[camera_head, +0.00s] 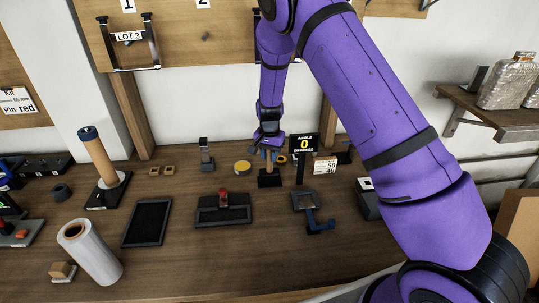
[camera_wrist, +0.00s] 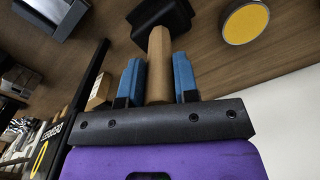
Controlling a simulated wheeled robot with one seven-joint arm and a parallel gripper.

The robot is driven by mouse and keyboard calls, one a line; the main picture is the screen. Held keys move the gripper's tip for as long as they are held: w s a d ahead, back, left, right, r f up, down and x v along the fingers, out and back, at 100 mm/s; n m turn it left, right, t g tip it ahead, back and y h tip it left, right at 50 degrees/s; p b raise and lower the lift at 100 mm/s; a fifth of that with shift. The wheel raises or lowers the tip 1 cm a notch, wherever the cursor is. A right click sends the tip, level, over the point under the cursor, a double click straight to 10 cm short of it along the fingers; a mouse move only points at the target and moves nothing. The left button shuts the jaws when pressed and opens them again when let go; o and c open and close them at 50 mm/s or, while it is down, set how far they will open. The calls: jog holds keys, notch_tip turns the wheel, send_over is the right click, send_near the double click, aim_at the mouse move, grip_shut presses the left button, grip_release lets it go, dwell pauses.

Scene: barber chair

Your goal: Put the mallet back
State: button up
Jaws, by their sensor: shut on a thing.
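The mallet has a black block head (camera_head: 269,181) and a light wooden handle. In the head view it is upright, head down, at the back of the bench; I cannot tell whether the head touches the wood. My gripper (camera_head: 269,154) points down above it, with its blue fingers around the upper handle. In the wrist view my gripper (camera_wrist: 157,75) is shut on the handle (camera_wrist: 159,50), one finger on each side. The mallet head (camera_wrist: 163,22) shows beyond the fingertips. The handle's end is hidden by the gripper.
A yellow-topped round tin (camera_head: 242,167) is left of the mallet. A black sign reading "ANGLE 0" (camera_head: 304,145) stands close on the right. A black tool with a red knob (camera_head: 223,208) lies in front. A wall board (camera_head: 205,37) with a LOT 3 bracket (camera_head: 130,42) is above.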

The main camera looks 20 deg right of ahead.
dwell(0.3)
jog(key=o, duration=0.9)
jog(key=shift+f, duration=0.1)
notch_tip(320, 180, up, 12)
jog(key=shift+r, duration=0.25)
